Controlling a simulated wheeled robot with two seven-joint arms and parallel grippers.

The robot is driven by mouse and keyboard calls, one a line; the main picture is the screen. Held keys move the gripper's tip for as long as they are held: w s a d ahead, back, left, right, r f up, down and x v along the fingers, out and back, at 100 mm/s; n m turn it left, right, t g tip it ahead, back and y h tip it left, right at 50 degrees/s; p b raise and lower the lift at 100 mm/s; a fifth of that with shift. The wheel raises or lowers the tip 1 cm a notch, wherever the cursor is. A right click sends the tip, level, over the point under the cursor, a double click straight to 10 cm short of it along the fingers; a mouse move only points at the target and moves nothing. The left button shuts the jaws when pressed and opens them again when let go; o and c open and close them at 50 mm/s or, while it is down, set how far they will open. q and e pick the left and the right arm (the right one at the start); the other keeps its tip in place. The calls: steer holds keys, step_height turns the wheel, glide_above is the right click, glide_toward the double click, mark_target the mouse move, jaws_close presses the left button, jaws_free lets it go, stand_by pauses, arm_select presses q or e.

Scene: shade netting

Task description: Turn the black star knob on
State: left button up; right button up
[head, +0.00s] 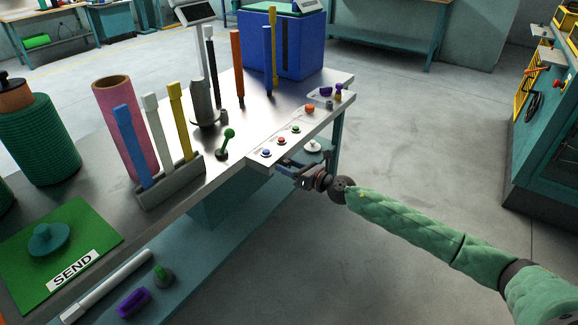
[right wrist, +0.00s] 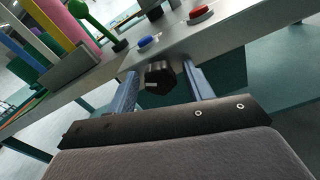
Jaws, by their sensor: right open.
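The black star knob (right wrist: 160,78) is on the front face of the console edge, below the blue button. It has a lobed rim and a small pale mark on its face. My right gripper (right wrist: 162,88) is open, with one blue finger on each side of the knob in the right wrist view. A gap shows between the knob and each finger. In the head view my right gripper (head: 291,166) is at the front edge of the workbench (head: 240,190), and the knob is hidden there. My left gripper is in neither view.
Blue (head: 266,153), red (head: 281,141) and green (head: 296,129) buttons line the panel above the gripper. A green lever (head: 227,141) stands behind them. A white round part (head: 313,147) is just right of the gripper. Open floor lies to the right.

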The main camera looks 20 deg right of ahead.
steer(key=shift+c, duration=0.2)
steer(key=c, duration=0.9)
steer(key=shift+c, duration=0.2)
steer(key=shift+r, duration=0.1)
